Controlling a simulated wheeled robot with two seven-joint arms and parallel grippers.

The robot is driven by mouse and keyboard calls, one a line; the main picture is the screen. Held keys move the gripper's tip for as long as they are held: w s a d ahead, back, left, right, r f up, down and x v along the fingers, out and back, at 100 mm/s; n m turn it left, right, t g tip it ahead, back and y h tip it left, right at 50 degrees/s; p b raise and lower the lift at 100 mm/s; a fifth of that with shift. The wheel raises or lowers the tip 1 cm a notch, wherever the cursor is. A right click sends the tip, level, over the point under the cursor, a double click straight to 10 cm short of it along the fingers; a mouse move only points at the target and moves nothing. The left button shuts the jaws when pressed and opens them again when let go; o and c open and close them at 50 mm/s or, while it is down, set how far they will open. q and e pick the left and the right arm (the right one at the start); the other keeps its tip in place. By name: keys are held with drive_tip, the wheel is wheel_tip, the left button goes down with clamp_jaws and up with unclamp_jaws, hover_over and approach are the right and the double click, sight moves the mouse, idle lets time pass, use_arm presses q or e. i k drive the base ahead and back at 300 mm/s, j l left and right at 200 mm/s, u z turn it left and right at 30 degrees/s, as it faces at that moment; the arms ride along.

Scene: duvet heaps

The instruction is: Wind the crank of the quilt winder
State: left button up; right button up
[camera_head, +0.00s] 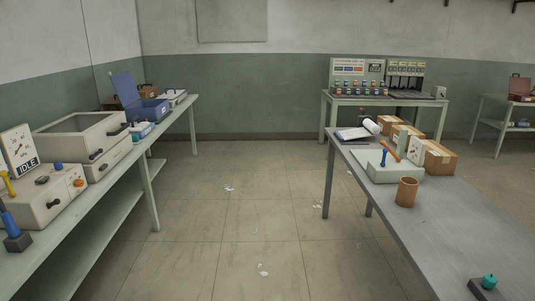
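No part in view is labelled clearly enough for me to tell which device is the quilt winder. A pale green box (394,171) on the right table carries a blue-knobbed lever (384,157), an orange-brown arm (391,148) and an upright dial plate. A cream machine (48,202) on the left bench has knobs, a yellow handle (7,181) and a panel (20,149) reading "IDLE". I cannot tell a crank on either for certain. No duvet is clearly visible. Neither of my grippers shows.
The left bench (150,157) and the grey right table (448,222) flank a clear floor aisle with small white scraps (263,270). A brown cup (406,191), cartons (440,158) and a teal knob (489,281) stand on the right table. A control panel (376,77) stands behind.

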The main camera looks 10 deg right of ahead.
sight(367, 121)
drive_tip(key=i+j+z, duration=0.15)
drive_tip(key=i+z, duration=0.25)
drive_tip(key=i, duration=1.05)
drive_tip(key=i+z, duration=0.45)
drive_tip(key=i, duration=0.2)
drive_tip(key=i+j+z, duration=0.25)
drive_tip(key=i+z, duration=0.15)
drive_tip(key=i, duration=0.25)
drive_tip(key=u, duration=1.25)
drive_tip(key=i+z, duration=0.15)
drive_tip(key=i, duration=2.4)
